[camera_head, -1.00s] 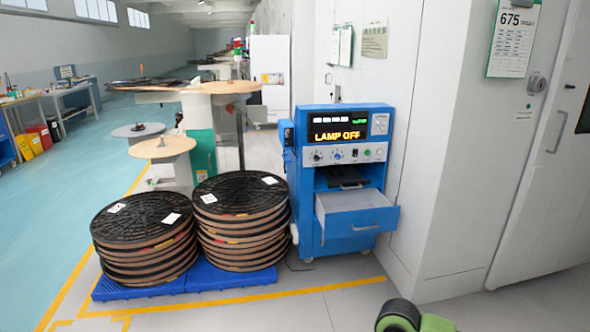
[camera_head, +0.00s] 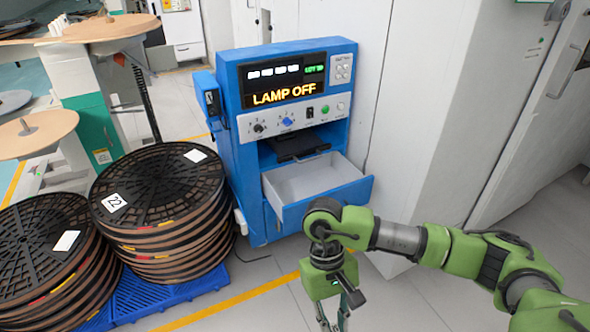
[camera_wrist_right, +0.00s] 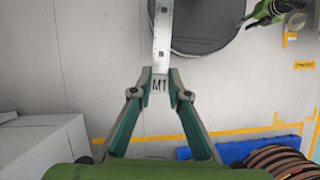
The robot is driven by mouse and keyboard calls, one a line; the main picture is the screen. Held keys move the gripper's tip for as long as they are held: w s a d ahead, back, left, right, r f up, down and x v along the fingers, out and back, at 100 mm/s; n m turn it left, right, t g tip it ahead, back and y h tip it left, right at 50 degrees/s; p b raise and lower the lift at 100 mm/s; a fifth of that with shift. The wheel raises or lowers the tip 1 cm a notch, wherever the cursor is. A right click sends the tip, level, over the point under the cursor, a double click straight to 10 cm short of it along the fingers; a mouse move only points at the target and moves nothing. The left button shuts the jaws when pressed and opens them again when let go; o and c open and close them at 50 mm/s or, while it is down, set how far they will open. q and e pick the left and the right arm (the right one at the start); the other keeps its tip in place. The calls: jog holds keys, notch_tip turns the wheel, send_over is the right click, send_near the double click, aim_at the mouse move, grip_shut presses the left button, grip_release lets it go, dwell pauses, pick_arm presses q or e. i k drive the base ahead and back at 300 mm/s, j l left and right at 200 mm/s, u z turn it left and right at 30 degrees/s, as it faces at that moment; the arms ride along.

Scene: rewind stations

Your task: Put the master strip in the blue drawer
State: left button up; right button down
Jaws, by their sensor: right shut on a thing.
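The blue station has an open drawer with a blue front (camera_head: 328,207) and pale grey inside. The part of its inside that shows looks empty. My right gripper (camera_head: 335,322) hangs in front of and below the drawer, partly cut off by the bottom edge. In the right wrist view my right gripper (camera_wrist_right: 158,72) is shut on the master strip (camera_wrist_right: 161,45), a narrow pale strip marked M1. The strip runs from the fingertips to the top edge.
The station's display (camera_head: 284,83) reads LAMP OFF. A dark tray (camera_head: 297,145) sits above the drawer. Stacked reels (camera_head: 158,190) stand on a blue pallet (camera_head: 160,297) at the left. A white cabinet (camera_head: 430,110) stands close on the right. Floor in front is clear.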

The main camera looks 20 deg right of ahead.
aim_at(297, 194)
jog(key=i+z, duration=0.1)
jog(key=i, duration=0.5)
jog(key=i+j, duration=0.1)
jog(key=i, duration=0.45)
jog(key=i+j+z, duration=0.15)
jog(key=i, duration=0.45)
